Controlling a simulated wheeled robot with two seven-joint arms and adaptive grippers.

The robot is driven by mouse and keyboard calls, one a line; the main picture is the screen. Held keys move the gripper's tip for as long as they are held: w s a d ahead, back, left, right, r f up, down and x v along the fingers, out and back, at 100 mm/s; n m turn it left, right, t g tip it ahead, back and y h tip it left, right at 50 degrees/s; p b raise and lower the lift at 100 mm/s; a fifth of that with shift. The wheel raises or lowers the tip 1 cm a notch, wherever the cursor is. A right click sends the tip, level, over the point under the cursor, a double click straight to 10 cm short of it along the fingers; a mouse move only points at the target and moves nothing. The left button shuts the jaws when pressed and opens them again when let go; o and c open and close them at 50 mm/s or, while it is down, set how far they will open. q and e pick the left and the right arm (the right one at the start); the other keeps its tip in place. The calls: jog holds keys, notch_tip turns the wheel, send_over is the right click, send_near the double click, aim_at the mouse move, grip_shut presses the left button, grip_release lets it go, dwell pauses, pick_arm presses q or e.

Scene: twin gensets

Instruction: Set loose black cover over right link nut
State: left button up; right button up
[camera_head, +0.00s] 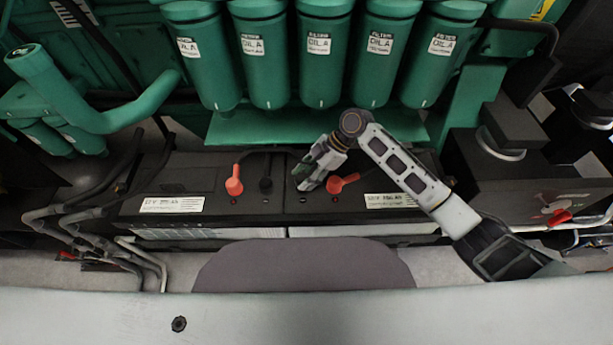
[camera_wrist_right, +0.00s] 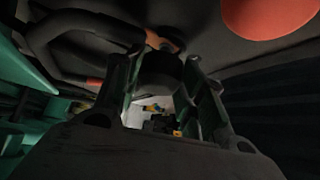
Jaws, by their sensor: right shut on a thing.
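My right gripper (camera_head: 308,182) reaches down to the top of the right-hand battery, just left of a red terminal cover (camera_head: 340,184). In the wrist view its two fingers (camera_wrist_right: 165,95) are shut on a dark rounded piece, the loose black cover (camera_wrist_right: 160,75). A coppery lug or nut (camera_wrist_right: 163,42) shows just beyond the cover, at the end of a black cable (camera_wrist_right: 75,35). I cannot tell whether the cover touches it. The right link nut is hidden behind the gripper in the head view. Another black cover (camera_head: 266,185) sits on the left-hand battery. My left gripper is out of view.
Two black batteries (camera_head: 215,225) stand side by side, with a red cover (camera_head: 234,182) on the left one. Green oil filters (camera_head: 318,60) hang behind. Grey pipes (camera_head: 90,230) are at left, a dark box (camera_head: 500,190) at right. A small black knob-like piece (camera_head: 179,323) shows in front.

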jog(key=shift+s+d+f, duration=0.1)
jog(key=shift+s+f, duration=0.1)
jog(key=shift+f, duration=0.35)
jog(key=shift+s+d+f, duration=0.1)
jog(key=shift+s+f, duration=0.05)
jog(key=shift+f, duration=0.35)
jog(key=shift+c, duration=0.3)
jog(key=shift+f, duration=0.25)
jog(key=shift+c, duration=0.5)
jog(key=o, duration=1.3)
jog(key=shift+w+a, duration=0.1)
jog(key=shift+w, duration=0.25)
jog(key=shift+o, duration=0.3)
jog(key=shift+r, duration=0.15)
jog(key=shift+r, duration=0.1)
jog(key=shift+o, duration=0.2)
jog(key=o, duration=0.4)
jog(key=shift+a, duration=0.1)
